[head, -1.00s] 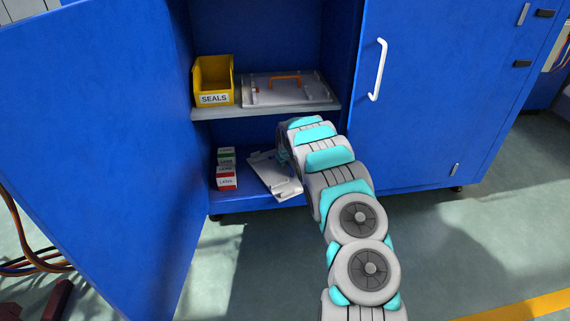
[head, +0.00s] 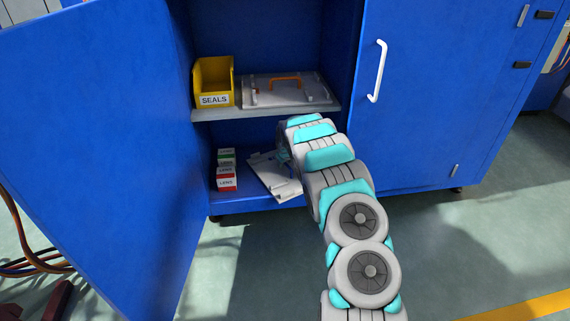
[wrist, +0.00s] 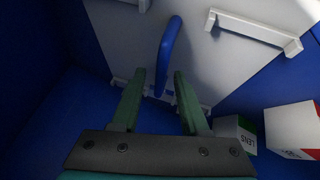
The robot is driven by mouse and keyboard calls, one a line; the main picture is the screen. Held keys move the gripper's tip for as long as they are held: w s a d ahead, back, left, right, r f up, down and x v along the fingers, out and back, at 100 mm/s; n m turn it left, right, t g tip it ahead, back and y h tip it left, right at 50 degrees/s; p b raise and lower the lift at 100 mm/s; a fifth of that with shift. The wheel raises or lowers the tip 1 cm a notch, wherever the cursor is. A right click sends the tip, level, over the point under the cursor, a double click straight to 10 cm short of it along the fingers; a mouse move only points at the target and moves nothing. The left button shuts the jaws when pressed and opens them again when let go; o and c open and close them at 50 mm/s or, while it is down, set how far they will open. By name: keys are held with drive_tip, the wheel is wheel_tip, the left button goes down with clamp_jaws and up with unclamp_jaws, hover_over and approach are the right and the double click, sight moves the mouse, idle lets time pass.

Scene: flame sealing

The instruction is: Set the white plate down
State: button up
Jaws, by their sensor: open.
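The white plate (head: 268,180) lies on the cabinet's lower shelf (head: 250,201), skewed, to the right of the small boxes. In the wrist view the plate (wrist: 120,40) fills the upper part and bears a blue handle (wrist: 170,45) and white brackets. My gripper (wrist: 160,76) is open, its two green fingers spread on either side of the handle's lower end, with gaps visible. In the head view my arm hides most of the gripper and the plate's right part. I cannot tell whether the plate lies fully flat.
Lens boxes (head: 226,179) stand left of the plate, close to the gripper's right in the wrist view (wrist: 292,130). Above, the upper shelf (head: 210,113) holds a yellow seals bin (head: 212,80) and an orange-handled plate (head: 300,95). The open blue door (head: 100,150) bounds the left.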

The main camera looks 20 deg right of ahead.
drive_tip(key=s+a+r+g+p, duration=0.1)
drive_tip(key=s+a+r, duration=0.3)
drive_tip(key=s+r, duration=0.35)
drive_tip(key=s+a+r, duration=0.3)
drive_tip(key=s+r, duration=0.3)
drive_tip(key=r, duration=0.3)
drive_tip(key=s+a+r+g, duration=0.1)
drive_tip(key=s+a+r, duration=0.15)
drive_tip(key=s, duration=0.35)
drive_tip(key=s+a+r+m+g+y, duration=0.1)
drive_tip(key=s+a+r, duration=0.1)
drive_tip(key=s+a, duration=0.25)
drive_tip(key=s+a+r+g, duration=0.1)
drive_tip(key=s+a+r, duration=0.15)
drive_tip(key=s, duration=0.45)
drive_tip(key=s+a+r+g, duration=0.1)
drive_tip(key=s+a, duration=0.1)
drive_tip(key=s, duration=0.8)
drive_tip(key=s+a+r+g, duration=0.1)
drive_tip(key=s+a, duration=0.2)
drive_tip(key=s, duration=0.8)
drive_tip(key=s+a+r+m+g+y, duration=0.1)
drive_tip(key=s+a, duration=0.2)
drive_tip(key=s, duration=0.8)
drive_tip(key=shift+g, duration=0.4)
